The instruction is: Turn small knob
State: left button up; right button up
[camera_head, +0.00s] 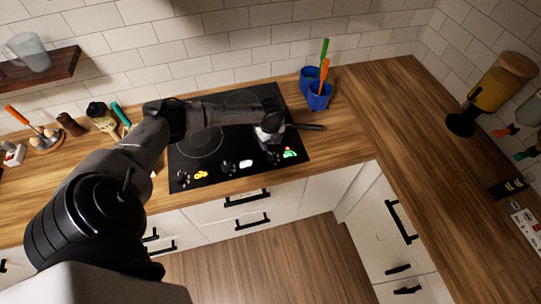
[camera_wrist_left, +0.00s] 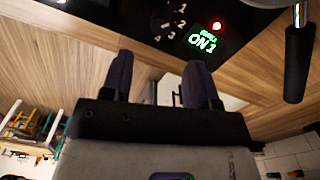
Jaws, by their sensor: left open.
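The black cooktop (camera_head: 215,150) is set in the wooden counter, with small dark knobs along its front edge. The right knob (camera_head: 272,157) sits beside a lit green display (camera_head: 290,154). In the left wrist view a dark knob with white marks (camera_wrist_left: 165,22) lies beyond my fingers, next to a green "ON 1" display (camera_wrist_left: 202,40) and a red light (camera_wrist_left: 217,25). My left gripper (camera_head: 270,128) is above the right part of the cooktop. Its two fingers (camera_wrist_left: 160,78) are apart and empty, not touching the knob. My right gripper is not in view.
A black handle (camera_head: 306,127) sticks out right beside my left gripper and also shows in the left wrist view (camera_wrist_left: 298,65). Blue utensil cups (camera_head: 318,97) stand behind it. The left knob (camera_head: 183,176) and middle knob (camera_head: 228,166) are at the front edge. The right-hand counter (camera_head: 400,110) is mostly clear.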

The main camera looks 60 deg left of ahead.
aim_at(271, 155)
pick_arm(q)
notch_tip(271, 155, down, 10)
jog(key=shift+r, duration=0.2)
dwell(0.4)
jog(key=c, duration=0.9)
